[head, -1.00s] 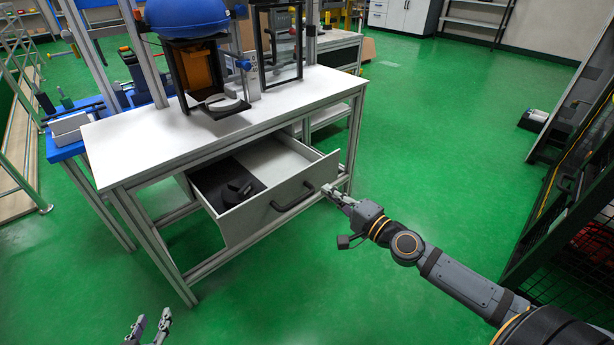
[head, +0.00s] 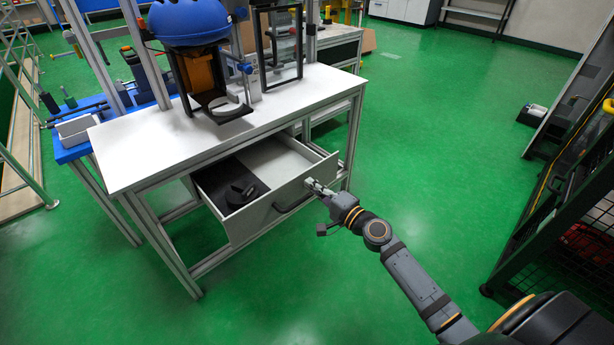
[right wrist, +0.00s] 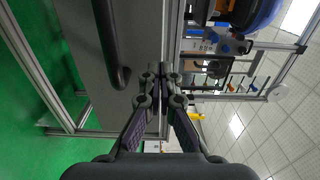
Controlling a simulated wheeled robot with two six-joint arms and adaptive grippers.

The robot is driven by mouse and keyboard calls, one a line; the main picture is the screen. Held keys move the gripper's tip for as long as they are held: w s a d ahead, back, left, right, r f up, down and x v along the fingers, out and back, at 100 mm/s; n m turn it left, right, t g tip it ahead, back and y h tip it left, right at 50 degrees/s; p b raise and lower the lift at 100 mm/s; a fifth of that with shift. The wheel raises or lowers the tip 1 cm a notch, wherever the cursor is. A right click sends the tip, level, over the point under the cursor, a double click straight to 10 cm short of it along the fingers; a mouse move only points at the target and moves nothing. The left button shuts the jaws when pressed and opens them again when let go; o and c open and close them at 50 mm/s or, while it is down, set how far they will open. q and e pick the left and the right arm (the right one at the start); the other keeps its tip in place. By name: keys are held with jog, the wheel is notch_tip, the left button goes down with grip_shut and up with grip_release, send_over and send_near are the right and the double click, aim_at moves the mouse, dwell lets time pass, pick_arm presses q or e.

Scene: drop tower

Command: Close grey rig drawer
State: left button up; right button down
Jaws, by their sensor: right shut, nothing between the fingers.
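The grey rig drawer (head: 253,218) is pulled out under the white-topped bench, and its inside shows. A dark handle (head: 295,198) runs across its front; the handle also shows in the right wrist view (right wrist: 112,40). My right gripper (head: 311,184) is shut and empty, with its fingertips at the upper right part of the drawer front, beside the handle. In the right wrist view the fingers (right wrist: 160,70) point at the panel's edge. I cannot tell whether they touch it. My left gripper is not in view.
A black insert with a dark object (head: 240,192) lies in the drawer. A blue helmet (head: 190,20) sits on a rig on the bench top (head: 290,100). A black mesh frame (head: 545,225) stands at the right. The green floor (head: 440,130) between is clear.

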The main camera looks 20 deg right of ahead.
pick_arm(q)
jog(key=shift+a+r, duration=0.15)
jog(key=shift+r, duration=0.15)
pick_arm(e)
jog(key=shift+x, duration=1.35)
